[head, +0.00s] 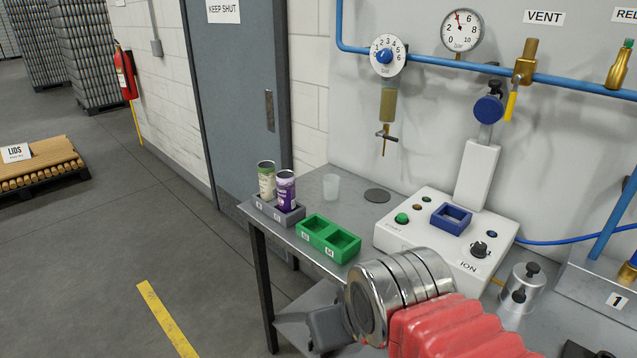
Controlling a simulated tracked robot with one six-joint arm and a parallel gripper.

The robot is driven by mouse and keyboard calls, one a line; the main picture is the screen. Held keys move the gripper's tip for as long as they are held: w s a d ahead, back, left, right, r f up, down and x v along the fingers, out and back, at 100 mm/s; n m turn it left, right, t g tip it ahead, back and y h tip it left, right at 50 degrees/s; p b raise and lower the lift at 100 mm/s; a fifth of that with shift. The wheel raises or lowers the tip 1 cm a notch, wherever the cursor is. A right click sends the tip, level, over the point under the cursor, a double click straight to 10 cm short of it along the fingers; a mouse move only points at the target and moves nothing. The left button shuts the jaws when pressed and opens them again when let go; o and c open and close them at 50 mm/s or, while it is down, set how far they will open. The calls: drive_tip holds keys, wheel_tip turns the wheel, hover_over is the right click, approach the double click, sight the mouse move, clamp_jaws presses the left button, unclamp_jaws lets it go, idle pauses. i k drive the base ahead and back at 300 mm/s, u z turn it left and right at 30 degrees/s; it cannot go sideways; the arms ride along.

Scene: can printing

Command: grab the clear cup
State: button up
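The clear cup (331,187) is small and translucent. It stands upright near the back of the grey metal table (292,232), between the two cans and a dark round disc. My arm reaches in from the bottom right with a red bellows sleeve and a chrome section. A grey piece at its end, which seems to be part of my gripper (328,328), is low at the front of the table, well apart from the cup. I cannot make out its fingertips or whether it is open.
A grey holder (272,208) holds a green-and-cream can (267,180) and a purple can (286,191). A green two-pocket tray (328,238) is empty. A white control box (440,237) with a blue frame stands to the right. A valve outlet (386,135) hangs above the table.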

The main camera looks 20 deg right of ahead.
sight(331, 188)
drive_tip(key=u, duration=0.15)
drive_tip(key=i, duration=1.5)
drive_tip(key=u, duration=0.1)
